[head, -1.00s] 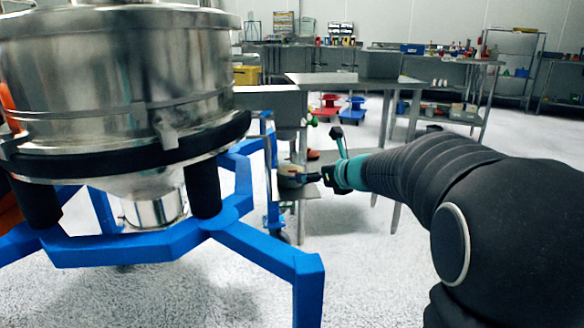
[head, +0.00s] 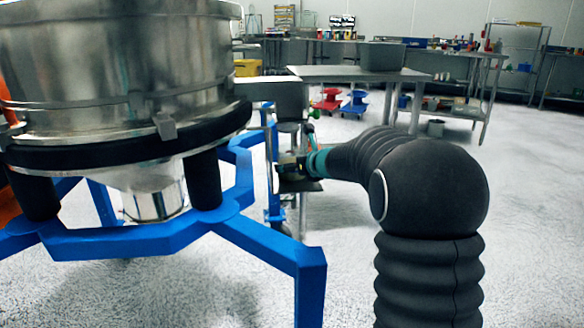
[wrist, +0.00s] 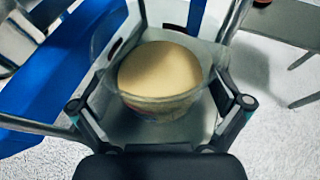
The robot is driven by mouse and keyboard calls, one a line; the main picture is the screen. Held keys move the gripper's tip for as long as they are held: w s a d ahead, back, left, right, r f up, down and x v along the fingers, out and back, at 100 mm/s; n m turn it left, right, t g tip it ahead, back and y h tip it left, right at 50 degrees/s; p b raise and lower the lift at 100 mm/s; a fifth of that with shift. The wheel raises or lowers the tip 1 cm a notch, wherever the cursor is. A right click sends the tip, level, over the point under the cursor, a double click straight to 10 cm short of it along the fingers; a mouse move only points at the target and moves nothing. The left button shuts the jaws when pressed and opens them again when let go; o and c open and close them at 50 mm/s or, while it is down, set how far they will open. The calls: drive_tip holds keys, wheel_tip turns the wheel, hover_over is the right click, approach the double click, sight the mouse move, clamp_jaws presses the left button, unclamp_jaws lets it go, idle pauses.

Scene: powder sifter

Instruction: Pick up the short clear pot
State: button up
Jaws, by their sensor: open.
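The short clear pot (wrist: 170,110) stands on a small grey shelf in the wrist view, with tan powder (wrist: 160,68) filling its inside. Its clear rim flares out around the powder. My gripper (wrist: 160,98) is open, with one finger to the left of the pot and the other to the right. I cannot tell whether either finger touches it. In the head view my gripper (head: 290,167) is small and dark beside the sifter's blue frame, and the pot is hard to make out there.
The steel sifter (head: 120,75) on its blue frame (head: 270,250) fills the left. The small shelf (head: 300,186) is close to the frame's blue post. A steel table (head: 350,75) stands behind. The floor in front is clear.

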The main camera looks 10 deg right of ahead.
drive_tip(key=shift+w+a+f, duration=0.2)
drive_tip(key=shift+w, duration=0.35)
drive_tip(key=c, duration=1)
drive_tip(key=shift+c, duration=0.6)
drive_tip(key=shift+r, duration=0.1)
